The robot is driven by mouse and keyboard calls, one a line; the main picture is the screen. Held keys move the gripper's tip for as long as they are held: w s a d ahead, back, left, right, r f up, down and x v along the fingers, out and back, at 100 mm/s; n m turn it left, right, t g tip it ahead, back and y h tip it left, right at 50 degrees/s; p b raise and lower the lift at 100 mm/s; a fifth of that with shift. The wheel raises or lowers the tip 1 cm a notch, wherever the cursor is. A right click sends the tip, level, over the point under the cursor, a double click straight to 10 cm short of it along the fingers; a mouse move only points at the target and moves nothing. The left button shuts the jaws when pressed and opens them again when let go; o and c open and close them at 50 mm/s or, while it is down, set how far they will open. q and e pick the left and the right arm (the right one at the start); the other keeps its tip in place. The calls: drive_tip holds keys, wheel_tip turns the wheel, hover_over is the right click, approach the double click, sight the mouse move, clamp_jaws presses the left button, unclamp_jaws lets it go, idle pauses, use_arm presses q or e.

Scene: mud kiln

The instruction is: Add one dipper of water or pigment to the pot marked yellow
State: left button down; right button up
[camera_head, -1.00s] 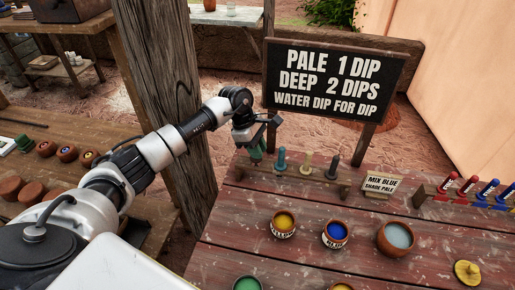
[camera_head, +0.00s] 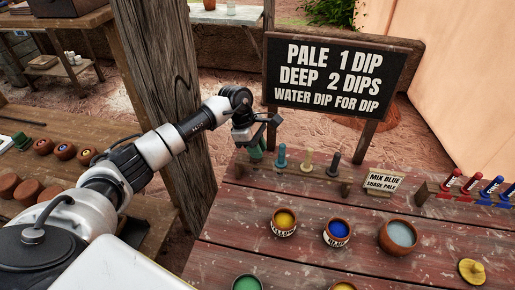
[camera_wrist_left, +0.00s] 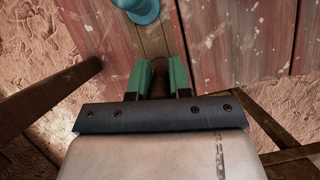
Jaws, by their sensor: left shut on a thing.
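The pot marked yellow (camera_head: 284,229) stands on the red plank table, with yellow contents. The pot marked blue (camera_head: 337,240) is to its right, then a larger brown bowl (camera_head: 398,251) of pale grey-blue liquid. A low wooden rack (camera_head: 315,180) holds upright teal (camera_head: 281,157), cream (camera_head: 306,160) and dark (camera_head: 334,165) dippers. My left gripper (camera_head: 257,152) is at the rack's left end, beside the teal dipper. In the left wrist view its green fingers (camera_wrist_left: 160,80) are shut on a dark brown thing, mostly hidden between them. My right gripper is out of view.
A card (camera_head: 382,182) reads "MIX BLUE SHADE PALE". A blackboard (camera_head: 332,78) stands behind the table. Red and blue tools (camera_head: 470,184) stand in a rack at the right. Green (camera_head: 246,284) and yellow (camera_head: 342,286) pots sit at the front. A wooden post (camera_head: 170,90) rises near my left arm.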

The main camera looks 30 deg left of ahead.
use_arm(q)
drive_tip(key=shift+f, duration=0.1)
drive_tip(key=c, duration=1)
unclamp_jaws()
drive_tip(key=shift+o, duration=0.6)
drive_tip(key=o, duration=0.4)
drive_tip(key=shift+r+p, duration=1.75)
drive_tip(key=shift+r, duration=2.05)
drive_tip(key=shift+s+f, duration=0.1)
